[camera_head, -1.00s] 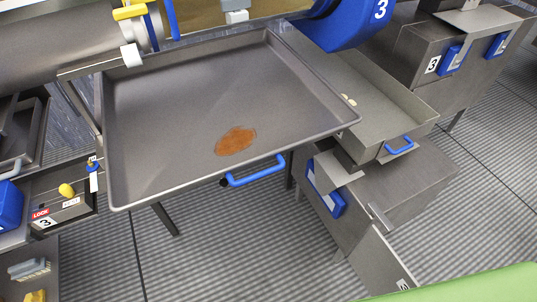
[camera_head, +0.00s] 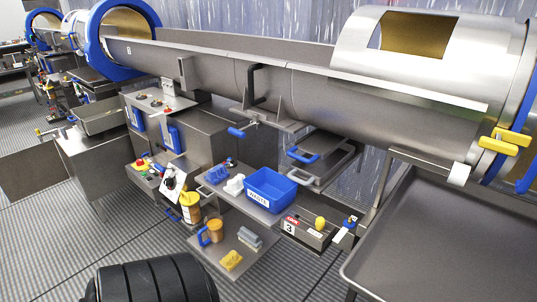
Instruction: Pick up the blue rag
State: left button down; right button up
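A small blue item (camera_head: 217,174) lies on the upper steel shelf (camera_head: 228,200), left of a blue bin. It may be the blue rag, but it is too small to tell. The blue bin (camera_head: 262,197) has a white label that seems to read WASTE, and its inside shows no clear rag. Neither of my grippers is in view.
A white item (camera_head: 234,185) sits beside the bin. The lower shelf (camera_head: 216,258) holds an orange jug (camera_head: 211,232), a grey brush (camera_head: 250,239) and a yellow item (camera_head: 231,261). A large steel tray (camera_head: 450,240) is at right. Striped floor is open at left.

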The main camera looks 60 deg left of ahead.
aim_at(219, 173)
jog(key=u, duration=2.25)
jog(key=z, duration=1.75)
jog(key=u, duration=1.7)
jog(key=i+j+z, duration=0.65)
jog(key=j, duration=0.4)
jog(key=i+j+z, duration=0.25)
jog(key=j, duration=0.2)
jog(key=i+l, duration=0.05)
